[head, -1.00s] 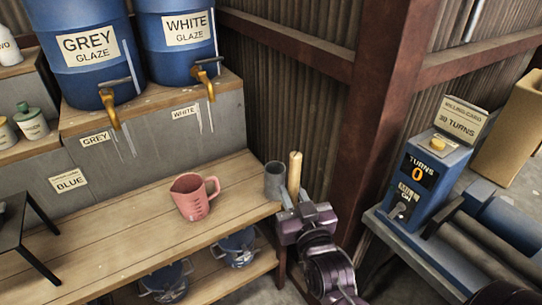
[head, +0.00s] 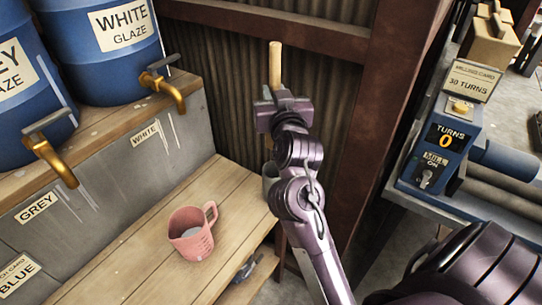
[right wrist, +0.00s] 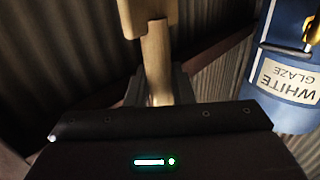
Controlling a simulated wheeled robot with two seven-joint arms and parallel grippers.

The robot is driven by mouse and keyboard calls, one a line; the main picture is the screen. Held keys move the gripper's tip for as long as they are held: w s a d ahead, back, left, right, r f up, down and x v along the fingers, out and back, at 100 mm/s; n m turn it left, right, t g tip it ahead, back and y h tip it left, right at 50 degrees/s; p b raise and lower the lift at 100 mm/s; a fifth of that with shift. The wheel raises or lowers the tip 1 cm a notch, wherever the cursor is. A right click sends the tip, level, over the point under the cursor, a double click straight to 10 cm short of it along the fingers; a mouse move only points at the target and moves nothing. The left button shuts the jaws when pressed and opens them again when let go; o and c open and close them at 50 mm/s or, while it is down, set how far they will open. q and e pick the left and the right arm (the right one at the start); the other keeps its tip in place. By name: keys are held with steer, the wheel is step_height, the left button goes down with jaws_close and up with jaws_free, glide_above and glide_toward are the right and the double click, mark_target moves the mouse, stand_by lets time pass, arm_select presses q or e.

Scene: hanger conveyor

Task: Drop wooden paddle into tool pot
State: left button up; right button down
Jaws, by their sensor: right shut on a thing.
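The wooden paddle (head: 275,64) stands roughly upright in my right gripper (head: 281,101), its pale end rising above the jaws. My right gripper is shut on it, in front of the corrugated wall. In the right wrist view the paddle (right wrist: 155,62) runs up from between the fingers (right wrist: 152,88) to a wider part at the top edge. The grey tool pot (head: 269,180) stands at the bench's far right corner, below the gripper and partly hidden by my right arm. I cannot see inside the pot. My left gripper is out of view.
A pink jug (head: 192,236) stands on the wooden bench (head: 130,262), left of the pot. Blue glaze barrels with brass taps (head: 165,90) stand behind. A rusty post (head: 375,110) and the blue mill with its turns counter (head: 440,140) are at right.

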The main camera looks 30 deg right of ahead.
step_height(320, 180, down, 11)
steer(key=shift+r+b, duration=0.1)
steer(key=shift+b, duration=0.25)
steer(key=shift+f, duration=0.65)
step_height(320, 180, down, 4)
steer(key=shift+f, duration=0.1)
steer(key=shift+f, duration=0.55)
steer(key=c, duration=1.3)
jaws_free()
steer(key=shift+o, duration=0.2)
